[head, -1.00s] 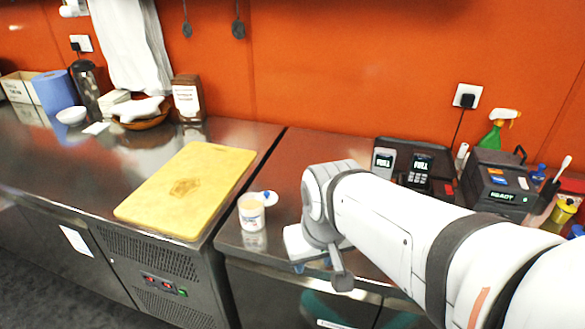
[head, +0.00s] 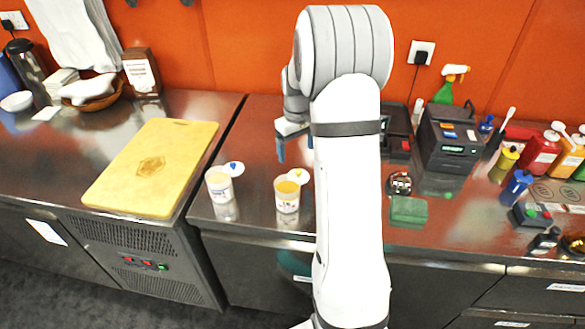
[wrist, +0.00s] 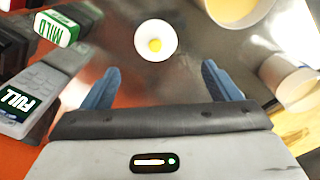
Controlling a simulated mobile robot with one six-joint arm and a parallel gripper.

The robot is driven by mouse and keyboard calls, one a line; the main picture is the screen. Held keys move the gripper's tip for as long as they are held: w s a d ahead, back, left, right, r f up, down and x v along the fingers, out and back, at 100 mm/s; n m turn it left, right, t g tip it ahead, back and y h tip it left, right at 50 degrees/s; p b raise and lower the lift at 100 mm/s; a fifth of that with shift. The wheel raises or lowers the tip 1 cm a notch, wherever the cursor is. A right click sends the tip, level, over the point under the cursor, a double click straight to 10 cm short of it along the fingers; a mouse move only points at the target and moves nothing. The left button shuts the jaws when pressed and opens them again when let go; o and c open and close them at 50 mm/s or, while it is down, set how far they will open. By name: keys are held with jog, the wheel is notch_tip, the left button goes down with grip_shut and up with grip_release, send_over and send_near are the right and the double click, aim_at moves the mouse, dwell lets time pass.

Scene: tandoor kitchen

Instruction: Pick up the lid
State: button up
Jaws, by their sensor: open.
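A white lid with a yellow knob (head: 298,176) lies on the steel counter just behind a white cup with yellow contents (head: 287,194). In the wrist view this lid (wrist: 155,40) lies flat, beyond and between my fingertips. A second white lid with a blue knob (head: 233,168) lies behind another white cup (head: 219,184) to the left. My gripper (head: 293,143) is over the counter behind the yellow-knobbed lid. In the wrist view my gripper (wrist: 163,80) has its blue fingers wide apart, with nothing between them.
Both cups stand close to the lids; in the wrist view they show at the upper right (wrist: 235,8) and right (wrist: 293,82). A yellow cutting board (head: 150,168) lies left. A green sponge (head: 408,210) lies right.

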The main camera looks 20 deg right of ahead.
aim_at(298, 171)
jog(key=shift+w+d+f, duration=0.45)
jog(key=shift+d+f, duration=0.15)
jog(key=shift+f, duration=0.15)
jog(key=f, duration=0.2)
jog(key=f+p, duration=0.1)
jog(key=f, duration=0.2)
jog(key=f+p, duration=0.1)
jog(key=f, duration=0.1)
jog(key=shift+s+a+f, duration=0.2)
jog(key=shift+s+f, duration=0.1)
jog(key=shift+s, duration=0.05)
jog(key=shift+c, duration=0.4)
jog(key=c, duration=0.9)
jog(key=shift+c, duration=0.2)
